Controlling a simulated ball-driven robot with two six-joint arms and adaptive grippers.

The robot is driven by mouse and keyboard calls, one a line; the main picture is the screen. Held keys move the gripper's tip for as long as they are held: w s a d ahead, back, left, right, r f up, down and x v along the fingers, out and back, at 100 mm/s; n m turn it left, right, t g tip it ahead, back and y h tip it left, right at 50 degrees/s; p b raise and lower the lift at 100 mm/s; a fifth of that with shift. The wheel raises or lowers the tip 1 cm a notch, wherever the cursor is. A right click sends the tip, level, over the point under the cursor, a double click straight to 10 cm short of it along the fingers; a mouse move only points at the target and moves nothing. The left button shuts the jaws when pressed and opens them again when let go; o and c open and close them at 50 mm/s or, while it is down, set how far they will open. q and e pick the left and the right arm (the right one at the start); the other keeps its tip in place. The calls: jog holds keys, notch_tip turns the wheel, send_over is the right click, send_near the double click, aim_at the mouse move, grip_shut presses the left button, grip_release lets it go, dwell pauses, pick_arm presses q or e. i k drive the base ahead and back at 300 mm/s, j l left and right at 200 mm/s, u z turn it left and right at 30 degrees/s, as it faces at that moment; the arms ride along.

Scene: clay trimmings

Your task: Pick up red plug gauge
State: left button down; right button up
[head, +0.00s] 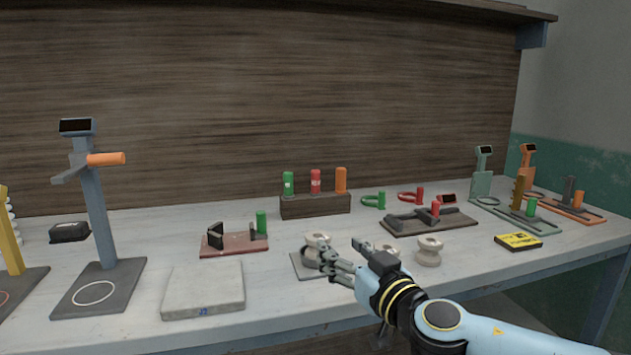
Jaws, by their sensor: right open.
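The red plug gauge (315,181) stands upright in a dark wooden block (330,205) at the back middle of the bench. A green plug (288,183) stands to its left and an orange one (340,180) to its right in the same block. My right gripper (340,258) reaches in from the lower right. Its fingers are spread open, in front of the block and lower in the picture, apart from the red plug gauge. My left gripper does not show.
Pale spool-shaped parts (429,250) stand close around my right gripper. A dark fixture (430,220) lies behind it to the right. A flat grey stone slab (203,290) lies front left, and a blue-grey height stand (95,210) rises further left.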

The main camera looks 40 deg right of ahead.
aim_at(314, 192)
jog(key=i+l, duration=0.55)
jog(key=l, duration=0.25)
jog(key=i+l, duration=0.3)
jog(key=l, duration=0.15)
